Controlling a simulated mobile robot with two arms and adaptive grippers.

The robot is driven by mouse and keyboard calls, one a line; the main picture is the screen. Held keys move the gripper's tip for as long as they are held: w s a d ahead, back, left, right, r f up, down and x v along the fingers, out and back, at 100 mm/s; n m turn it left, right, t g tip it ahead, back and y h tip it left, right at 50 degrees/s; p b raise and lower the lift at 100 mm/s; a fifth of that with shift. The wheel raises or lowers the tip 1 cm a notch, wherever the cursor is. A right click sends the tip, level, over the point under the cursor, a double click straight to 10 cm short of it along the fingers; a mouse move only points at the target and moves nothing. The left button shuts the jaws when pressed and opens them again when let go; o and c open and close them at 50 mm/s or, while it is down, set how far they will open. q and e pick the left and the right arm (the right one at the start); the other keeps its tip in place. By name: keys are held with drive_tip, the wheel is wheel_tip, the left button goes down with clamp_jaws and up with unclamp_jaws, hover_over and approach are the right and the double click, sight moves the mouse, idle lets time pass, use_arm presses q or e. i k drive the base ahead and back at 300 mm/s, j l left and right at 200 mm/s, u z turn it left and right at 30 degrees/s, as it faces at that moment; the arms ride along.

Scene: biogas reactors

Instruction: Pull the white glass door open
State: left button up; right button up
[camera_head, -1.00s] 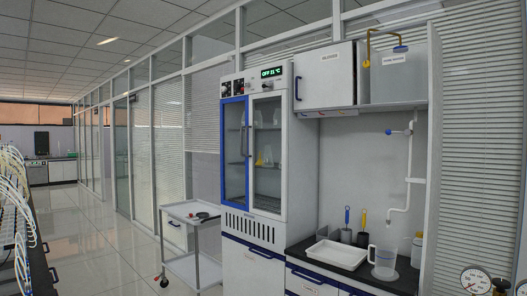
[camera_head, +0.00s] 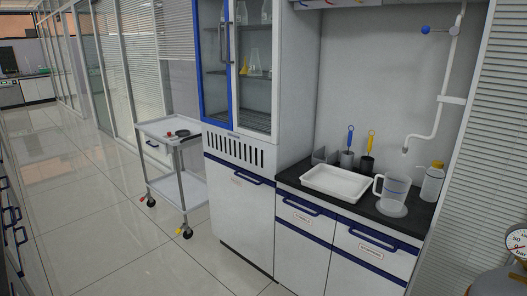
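The white-framed glass door (camera_head: 256,100) is the right one of two glass doors on the tall white cabinet; its top is cut off by the picture edge. It looks shut. The blue-framed glass door (camera_head: 214,98) is beside it on the left and also looks shut. Dark upright handles (camera_head: 228,48) show where the two doors meet. Flasks (camera_head: 254,62) stand on the shelves behind the glass. Neither of my grippers is in view.
A white trolley (camera_head: 160,127) stands left of the cabinet. To the right, a dark counter (camera_head: 290,178) bears a white tray (camera_head: 337,183), a measuring jug (camera_head: 394,192) and a bottle (camera_head: 431,184). A gauge (camera_head: 516,240) is at the right edge. Tiled floor (camera_head: 90,220) lies open at left.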

sight(273, 139)
drive_tip(key=i+j+z, duration=0.4)
drive_tip(key=i+j, duration=0.25)
drive_tip(key=i, duration=0.45)
drive_tip(key=i+j+z, duration=0.4)
drive_tip(key=i+j, duration=0.6)
